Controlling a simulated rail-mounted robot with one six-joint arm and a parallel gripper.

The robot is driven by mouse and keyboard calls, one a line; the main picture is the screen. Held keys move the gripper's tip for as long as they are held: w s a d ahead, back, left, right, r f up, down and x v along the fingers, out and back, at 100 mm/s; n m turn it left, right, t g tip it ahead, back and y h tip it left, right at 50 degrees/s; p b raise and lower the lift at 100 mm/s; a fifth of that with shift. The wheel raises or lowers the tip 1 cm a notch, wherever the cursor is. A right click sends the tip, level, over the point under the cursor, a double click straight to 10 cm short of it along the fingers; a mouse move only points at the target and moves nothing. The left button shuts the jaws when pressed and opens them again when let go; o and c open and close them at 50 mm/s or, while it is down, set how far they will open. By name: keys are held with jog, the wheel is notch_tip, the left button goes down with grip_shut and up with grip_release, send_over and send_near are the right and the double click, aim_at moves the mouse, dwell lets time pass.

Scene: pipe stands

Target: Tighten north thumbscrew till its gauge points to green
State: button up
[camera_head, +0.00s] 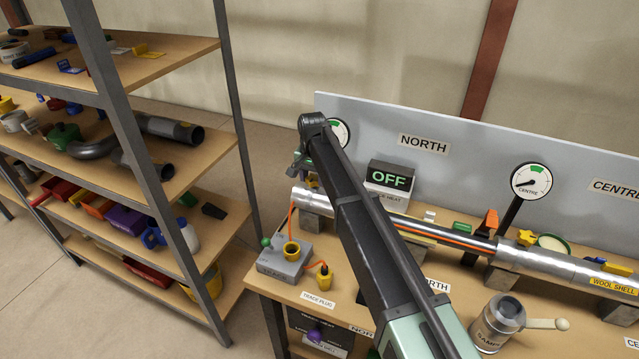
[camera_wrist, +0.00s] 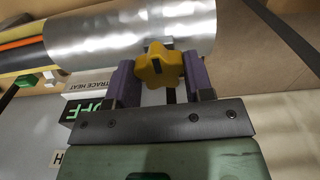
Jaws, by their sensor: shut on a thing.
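The north thumbscrew (camera_wrist: 160,66) is a yellow star-shaped knob beneath the silver pipe shell (camera_wrist: 110,28) in the wrist view. My gripper (camera_wrist: 164,76) is shut on this knob, with one purple finger on each side. A dark mark shows on the knob's face. In the head view my arm hides the knob and most of the gripper. The north gauge (camera_head: 342,130) is a round white dial at the left end of the grey panel. Part of its green band shows, but my arm covers its left side and I cannot read its needle.
An OFF trace heat box (camera_head: 390,176) stands behind the pipe. The centre gauge (camera_head: 531,182) and another yellow knob (camera_head: 526,237) are to the right. A grey trace plug box (camera_head: 285,258) and a steel mug (camera_head: 497,322) stand on the bench. Shelving (camera_head: 120,150) is at left.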

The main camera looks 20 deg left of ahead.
aim_at(313, 178)
jog(key=shift+m, duration=1)
jog(key=o, duration=0.9)
notch_tip(313, 178, up, 6)
jog(key=p, duration=0.6)
notch_tip(313, 178, up, 11)
jog(key=p, duration=1.1)
jog(key=shift+n, duration=0.3)
